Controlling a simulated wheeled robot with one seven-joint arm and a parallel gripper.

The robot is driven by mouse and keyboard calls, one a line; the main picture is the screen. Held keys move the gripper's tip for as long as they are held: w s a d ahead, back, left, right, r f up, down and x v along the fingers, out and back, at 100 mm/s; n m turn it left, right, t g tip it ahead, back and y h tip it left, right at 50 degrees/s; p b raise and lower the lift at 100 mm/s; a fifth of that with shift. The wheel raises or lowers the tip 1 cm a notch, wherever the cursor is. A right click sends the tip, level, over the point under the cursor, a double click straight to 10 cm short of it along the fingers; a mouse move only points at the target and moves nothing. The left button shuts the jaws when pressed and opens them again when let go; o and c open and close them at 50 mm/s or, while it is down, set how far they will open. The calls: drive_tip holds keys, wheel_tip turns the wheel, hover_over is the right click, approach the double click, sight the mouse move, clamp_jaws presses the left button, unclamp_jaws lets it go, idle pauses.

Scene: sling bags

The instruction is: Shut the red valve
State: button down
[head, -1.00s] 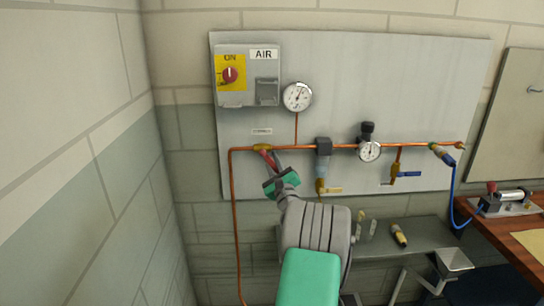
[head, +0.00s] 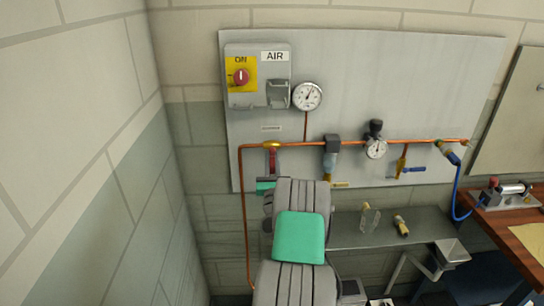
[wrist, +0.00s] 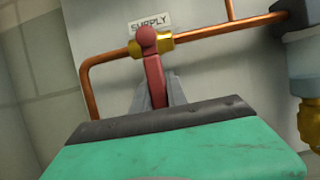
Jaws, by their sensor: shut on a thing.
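The red valve handle (head: 272,160) hangs down from its brass body (head: 271,144) on the copper pipe at the left of the grey panel. In the wrist view the red handle (wrist: 153,78) points down from the brass body (wrist: 165,41), across the line of the pipe, under a SUPPLY label. My gripper (wrist: 155,97) is shut on the lower part of the handle, with a grey finger showing on each side. In the head view my gripper (head: 269,185) is mostly hidden by my own arm.
The copper pipe (head: 345,142) runs right to a filter (head: 332,150), a regulator gauge (head: 375,149) and a blue-handled valve (head: 412,169). A pressure gauge (head: 307,96) and an AIR switch box (head: 258,75) are above. A grey shelf (head: 345,236) is below right.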

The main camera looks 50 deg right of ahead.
sight(271, 169)
idle(0.4)
drive_tip(key=c, duration=1.3)
unclamp_jaws()
drive_tip(key=shift+a+f+b, duration=0.15)
drive_tip(key=shift+f+b, duration=0.05)
drive_tip(key=shift+b, duration=0.1)
drive_tip(key=b+v, duration=0.6)
drive_tip(key=v, duration=0.1)
drive_tip(key=shift+b, duration=0.3)
drive_tip(key=shift+s+a, duration=0.15)
drive_tip(key=shift+s, duration=0.05)
drive_tip(key=shift+r, duration=0.1)
drive_tip(key=shift+a, duration=0.1)
